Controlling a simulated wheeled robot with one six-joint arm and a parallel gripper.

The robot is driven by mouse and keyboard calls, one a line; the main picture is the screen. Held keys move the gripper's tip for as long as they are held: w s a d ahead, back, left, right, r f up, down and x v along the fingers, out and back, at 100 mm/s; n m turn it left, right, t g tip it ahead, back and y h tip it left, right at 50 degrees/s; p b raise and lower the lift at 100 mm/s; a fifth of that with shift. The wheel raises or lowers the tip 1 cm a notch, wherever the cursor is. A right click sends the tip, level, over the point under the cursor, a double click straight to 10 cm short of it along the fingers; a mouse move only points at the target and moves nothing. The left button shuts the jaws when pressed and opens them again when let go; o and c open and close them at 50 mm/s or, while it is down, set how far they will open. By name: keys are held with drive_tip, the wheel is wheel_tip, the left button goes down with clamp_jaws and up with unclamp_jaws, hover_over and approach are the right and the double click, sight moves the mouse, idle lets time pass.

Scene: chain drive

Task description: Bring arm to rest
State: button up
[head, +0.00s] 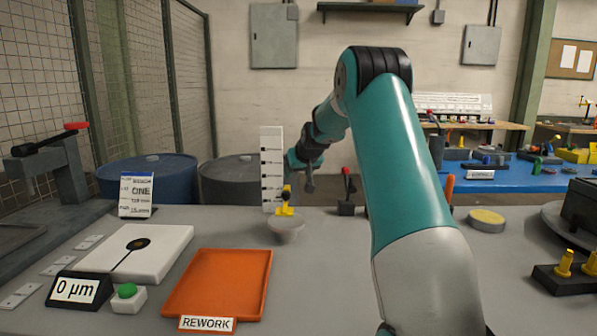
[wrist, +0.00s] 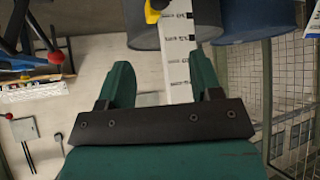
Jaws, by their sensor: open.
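My teal arm rises in the head view and bends toward the back of the grey worktable. My gripper (head: 293,160) is up in the air near the tall white marked board (head: 271,165), above the table.
An orange rework tray (head: 220,280), a white plate (head: 140,252) with a dark disc, a 0 µm display (head: 77,290) and a green button (head: 127,291) lie at left. A red-knobbed lever (head: 347,190) stands right of the stand. Yellow parts (head: 565,263) sit at right.

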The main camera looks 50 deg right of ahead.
idle(0.3)
drive_tip(key=s+a+r+n+g+y+p, duration=0.1)
drive_tip(key=s+a+r+n+y, duration=0.1)
drive_tip(key=a, duration=0.9)
drive_tip(key=s+a+r+n+y+p, duration=0.2)
drive_tip(key=s+a, duration=0.1)
drive_tip(key=a, duration=0.9)
drive_tip(key=s+a+r+n+g+y+p, duration=0.1)
drive_tip(key=s+a+r+n+y, duration=0.15)
drive_tip(key=a, duration=0.85)
drive_tip(key=s+a+n+g+p, duration=0.1)
drive_tip(key=s+a+n+g, duration=0.1)
drive_tip(key=s+a, duration=0.3)
drive_tip(key=s+a+n+g+y+p, duration=0.1)
drive_tip(key=s+a, duration=0.5)
drive_tip(key=s, duration=0.6)
drive_tip(key=s+a+n+g+p, duration=0.1)
drive_tip(key=s+a+n+g, duration=0.2)
drive_tip(key=s+a, duration=0.3)
drive_tip(key=s, duration=0.3)
drive_tip(key=shift+s+a+r+y, duration=0.15)
drive_tip(key=shift+s+r+y, duration=0.2)
